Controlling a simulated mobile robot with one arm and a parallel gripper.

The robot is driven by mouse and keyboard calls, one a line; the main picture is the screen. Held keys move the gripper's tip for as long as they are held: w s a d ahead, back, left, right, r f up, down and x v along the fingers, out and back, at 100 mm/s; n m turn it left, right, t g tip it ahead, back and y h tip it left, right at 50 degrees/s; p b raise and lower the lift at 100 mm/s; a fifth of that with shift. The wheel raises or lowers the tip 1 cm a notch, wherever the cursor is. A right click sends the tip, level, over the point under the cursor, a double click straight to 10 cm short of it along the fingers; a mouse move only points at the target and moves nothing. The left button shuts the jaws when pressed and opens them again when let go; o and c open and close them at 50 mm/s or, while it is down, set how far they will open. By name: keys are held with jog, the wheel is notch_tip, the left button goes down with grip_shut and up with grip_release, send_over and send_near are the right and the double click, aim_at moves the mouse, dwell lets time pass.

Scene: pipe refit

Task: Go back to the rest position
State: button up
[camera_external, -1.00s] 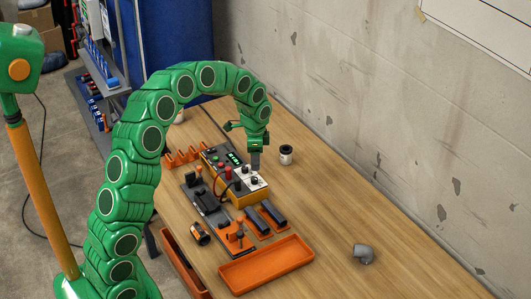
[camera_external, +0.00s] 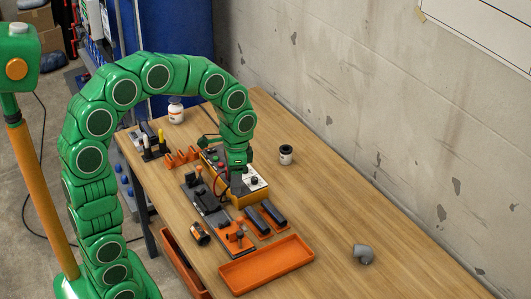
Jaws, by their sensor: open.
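My green arm arches over the left part of the wooden table (camera_external: 330,235). My gripper (camera_external: 237,183) points down at its end. It is open and sits just above or in front of the control box (camera_external: 258,187) with its knobs and orange side. I cannot tell whether the fingers touch the box. Nothing shows between the fingers, though they are small and partly hidden against the dark fixture behind them.
An orange tray (camera_external: 268,264) lies at the front. A grey pipe elbow (camera_external: 363,253) lies alone on the right. A small jar (camera_external: 286,155) stands behind the box, and a white bottle (camera_external: 176,111) at the back. The table's right side is mostly clear, beside the wall.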

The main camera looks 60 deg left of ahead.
jog(key=s+d+n, duration=0.2)
jog(key=s+d, duration=0.1)
jog(key=s, duration=0.9)
jog(key=s+d+n, duration=0.2)
jog(key=s+d, duration=0.1)
jog(key=s, duration=0.9)
jog(key=shift+s+r+g+y, duration=0.3)
jog(key=shift+s+r, duration=0.05)
jog(key=shift+r, duration=0.1)
